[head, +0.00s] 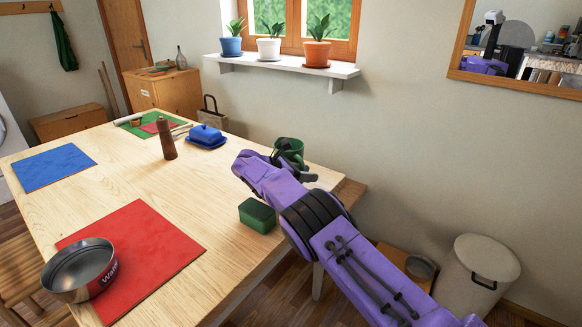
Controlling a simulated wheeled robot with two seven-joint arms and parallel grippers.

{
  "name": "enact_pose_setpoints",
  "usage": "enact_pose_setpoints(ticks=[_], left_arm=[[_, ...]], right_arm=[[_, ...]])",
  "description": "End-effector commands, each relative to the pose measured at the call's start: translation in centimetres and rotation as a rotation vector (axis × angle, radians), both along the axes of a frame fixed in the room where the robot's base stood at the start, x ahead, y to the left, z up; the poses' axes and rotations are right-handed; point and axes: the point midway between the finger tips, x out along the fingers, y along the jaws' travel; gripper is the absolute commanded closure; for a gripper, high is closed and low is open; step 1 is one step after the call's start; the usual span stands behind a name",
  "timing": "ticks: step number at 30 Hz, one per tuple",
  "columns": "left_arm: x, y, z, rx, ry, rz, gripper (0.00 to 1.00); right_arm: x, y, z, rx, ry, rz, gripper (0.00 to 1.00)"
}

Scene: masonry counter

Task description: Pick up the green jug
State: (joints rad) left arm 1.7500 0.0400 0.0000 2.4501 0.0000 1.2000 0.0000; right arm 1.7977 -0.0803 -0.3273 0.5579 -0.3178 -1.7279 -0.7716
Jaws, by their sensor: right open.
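The green jug (291,146) stands near the far right edge of the wooden table (120,190). Its lower part is partly hidden behind my purple right arm and gripper. My right gripper (294,164) is open, with its dark fingers close by the jug on the near side. I cannot tell whether the fingers touch the jug or reach around it. My left gripper is not in view.
A green box (257,215) sits below my right arm near the table edge. A blue butter dish (207,136) and a brown pepper mill (167,140) stand left of the jug. A metal bowl (78,268) rests partly on the red mat (150,245). The table's middle is clear.

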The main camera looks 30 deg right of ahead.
Motion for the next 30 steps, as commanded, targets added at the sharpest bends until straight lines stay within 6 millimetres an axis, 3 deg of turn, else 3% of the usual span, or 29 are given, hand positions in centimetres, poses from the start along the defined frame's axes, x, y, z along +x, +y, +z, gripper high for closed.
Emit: enact_pose_setpoints(ticks=[8, 12, 30], left_arm=[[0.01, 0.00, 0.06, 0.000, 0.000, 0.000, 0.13], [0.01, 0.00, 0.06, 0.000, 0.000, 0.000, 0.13], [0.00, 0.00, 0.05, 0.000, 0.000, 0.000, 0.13]], right_arm=[[-0.09, -0.53, -0.21, 0.001, -0.001, 0.000, 0.57], [-0.11, -0.55, -0.21, 0.001, -0.001, 0.000, 1.00], [-0.15, -0.58, -0.25, 0.001, 0.002, -0.001, 1.00]])
